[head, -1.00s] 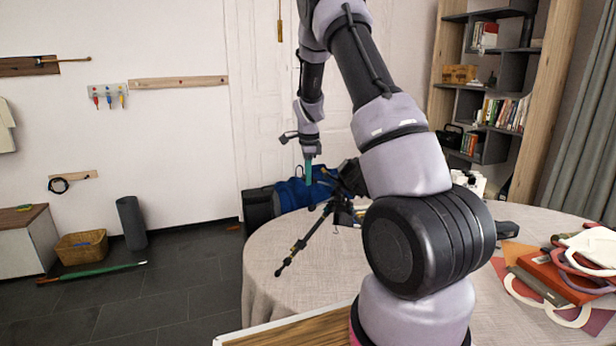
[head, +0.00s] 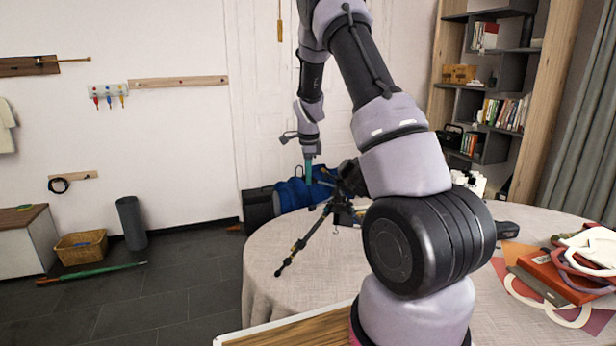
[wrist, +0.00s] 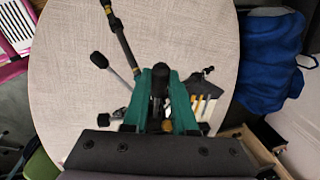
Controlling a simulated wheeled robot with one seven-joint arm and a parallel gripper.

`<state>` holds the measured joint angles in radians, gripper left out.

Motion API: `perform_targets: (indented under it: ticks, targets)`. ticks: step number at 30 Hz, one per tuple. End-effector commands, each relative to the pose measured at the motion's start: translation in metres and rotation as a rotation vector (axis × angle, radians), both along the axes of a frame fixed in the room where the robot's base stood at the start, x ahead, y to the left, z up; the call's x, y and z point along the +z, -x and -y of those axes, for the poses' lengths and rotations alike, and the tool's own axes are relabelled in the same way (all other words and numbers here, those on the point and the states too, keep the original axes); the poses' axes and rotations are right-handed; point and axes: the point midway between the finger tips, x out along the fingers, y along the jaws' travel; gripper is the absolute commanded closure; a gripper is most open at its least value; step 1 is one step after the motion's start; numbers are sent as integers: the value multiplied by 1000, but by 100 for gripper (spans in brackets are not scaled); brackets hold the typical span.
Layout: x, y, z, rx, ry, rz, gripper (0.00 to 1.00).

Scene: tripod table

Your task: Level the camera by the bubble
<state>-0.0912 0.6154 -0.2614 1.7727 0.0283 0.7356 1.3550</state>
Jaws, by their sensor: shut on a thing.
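A black tripod (head: 308,236) stands on the round table, with one leg slanting down to the left. A dark camera-like body (head: 349,176) sits at its top, partly behind my arm. My gripper (head: 308,172) is at the upper left of this body. In the wrist view, the teal fingers of my gripper (wrist: 161,98) are shut on a dark handle (wrist: 159,83) between them. A tripod leg (wrist: 122,38) runs up from there, and a black-knobbed lever (wrist: 112,68) lies to the left. I cannot make out the bubble in either view.
The round table (head: 285,252) has bare cloth left of the tripod. Red and white flat items (head: 560,275) lie at its right side. A blue bag (head: 298,191) is behind the table, also seen at the right in the wrist view (wrist: 270,60).

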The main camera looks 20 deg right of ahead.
Motion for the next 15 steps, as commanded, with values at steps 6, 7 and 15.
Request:
perform_targets:
  ticks: [6, 7, 15]
  targets:
    - [0, 0, 0, 1, 2, 0, 100]
    - [0, -1, -1, 1, 5, 1, 100]
    - [-6, -1, -5, 4, 57, -11, 100]
